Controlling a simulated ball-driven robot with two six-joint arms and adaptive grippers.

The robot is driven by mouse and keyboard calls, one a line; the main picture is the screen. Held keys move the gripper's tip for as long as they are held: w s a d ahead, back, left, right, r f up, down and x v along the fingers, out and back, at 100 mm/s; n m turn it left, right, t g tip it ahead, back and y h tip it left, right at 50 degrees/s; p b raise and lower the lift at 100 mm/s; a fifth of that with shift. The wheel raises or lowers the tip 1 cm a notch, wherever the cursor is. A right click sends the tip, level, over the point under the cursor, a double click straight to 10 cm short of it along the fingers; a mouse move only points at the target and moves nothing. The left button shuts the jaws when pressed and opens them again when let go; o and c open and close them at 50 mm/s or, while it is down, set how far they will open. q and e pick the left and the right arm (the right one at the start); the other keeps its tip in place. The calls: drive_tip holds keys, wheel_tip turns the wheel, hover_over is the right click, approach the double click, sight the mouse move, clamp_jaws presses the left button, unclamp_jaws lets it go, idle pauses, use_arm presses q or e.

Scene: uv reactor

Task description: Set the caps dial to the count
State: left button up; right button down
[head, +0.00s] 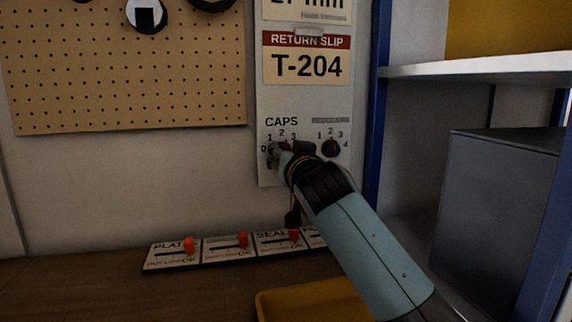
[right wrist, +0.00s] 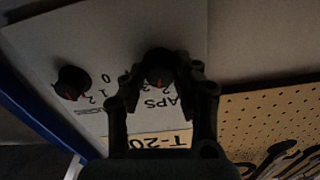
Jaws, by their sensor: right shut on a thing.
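The caps dial (right wrist: 159,67) is a round black knob with a red mark, under the word CAPS on a white wall panel (head: 270,110). In the right wrist view, which is turned over, the knob sits between the fingers of my right gripper (right wrist: 161,76), and its red mark points toward the CAPS lettering, roughly up on the panel. In the head view my right gripper (head: 285,152) reaches the dial from the lower right and hides most of it. Numbers 1, 2 and 3 show above it. My left gripper is not in view.
A second black dial (head: 331,147) is just right of the gripper. Above hangs a return slip (head: 306,65) reading T-204. Below are a row of labelled switches (head: 200,250) with orange levers and a yellow tray (head: 290,302). A blue-framed shelf (head: 470,66) stands right.

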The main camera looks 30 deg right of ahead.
drive_tip(key=shift+m+b, duration=1.25)
drive_tip(key=shift+m, duration=0.95)
drive_tip(key=c, duration=1)
unclamp_jaws()
drive_tip(key=shift+s, duration=0.1)
drive_tip(key=v, duration=1.1)
drive_tip(key=shift+s+a, duration=0.1)
drive_tip(key=shift+s, duration=0.3)
